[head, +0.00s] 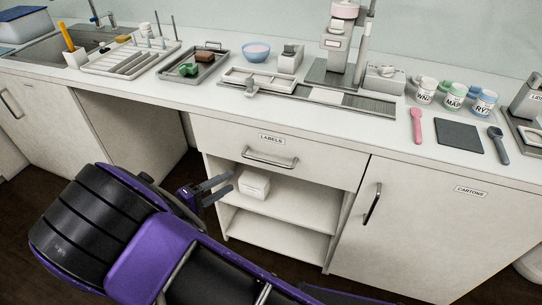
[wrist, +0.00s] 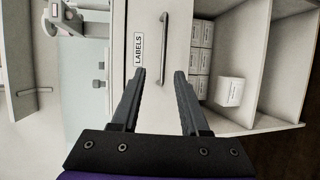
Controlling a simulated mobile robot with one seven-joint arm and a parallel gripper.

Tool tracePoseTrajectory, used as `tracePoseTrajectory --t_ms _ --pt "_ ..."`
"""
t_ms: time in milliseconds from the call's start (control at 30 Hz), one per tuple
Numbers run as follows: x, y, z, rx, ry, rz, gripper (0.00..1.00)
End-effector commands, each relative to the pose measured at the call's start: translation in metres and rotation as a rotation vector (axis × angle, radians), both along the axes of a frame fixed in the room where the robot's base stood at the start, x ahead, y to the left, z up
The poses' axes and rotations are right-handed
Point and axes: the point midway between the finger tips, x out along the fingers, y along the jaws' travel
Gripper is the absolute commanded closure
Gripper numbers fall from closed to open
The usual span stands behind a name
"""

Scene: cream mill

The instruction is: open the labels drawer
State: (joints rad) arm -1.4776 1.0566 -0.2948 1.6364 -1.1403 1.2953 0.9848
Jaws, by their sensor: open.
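The labels drawer (head: 305,152) is a pale front under the counter with a LABELS tag (head: 271,139) and a bar handle (head: 270,159). It looks closed in the head view. My gripper (head: 232,182) is in front of the cabinet, lower than the handle and to its left in the head view. In the wrist view, the handle (wrist: 162,45) runs up the picture beyond my open, empty fingers (wrist: 160,73), lying between them in the picture and apart from them. The LABELS tag (wrist: 138,48) is left of the handle there.
Open shelves below the drawer hold a white box (head: 254,185); it also shows in the wrist view (wrist: 230,91), beside several small pale boxes (wrist: 201,45). The cartons door (head: 420,225) is at the right. The counter (head: 225,105) above carries trays and jars.

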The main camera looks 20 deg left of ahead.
Motion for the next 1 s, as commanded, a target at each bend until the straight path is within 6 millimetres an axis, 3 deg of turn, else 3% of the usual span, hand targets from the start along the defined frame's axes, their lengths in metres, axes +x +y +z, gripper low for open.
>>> tracePoseTrajectory --t_ms 100,267,700,1000 --pt "-0.004 -0.002 -0.011 -0.031 0.013 0.011 0.55" --pt "0.014 -0.012 -0.014 -0.03 0.013 0.009 0.55" --pt "0.098 -0.055 -0.032 -0.027 0.012 0.009 0.55" --pt "0.137 -0.075 -0.04 -0.025 0.012 0.01 0.55"
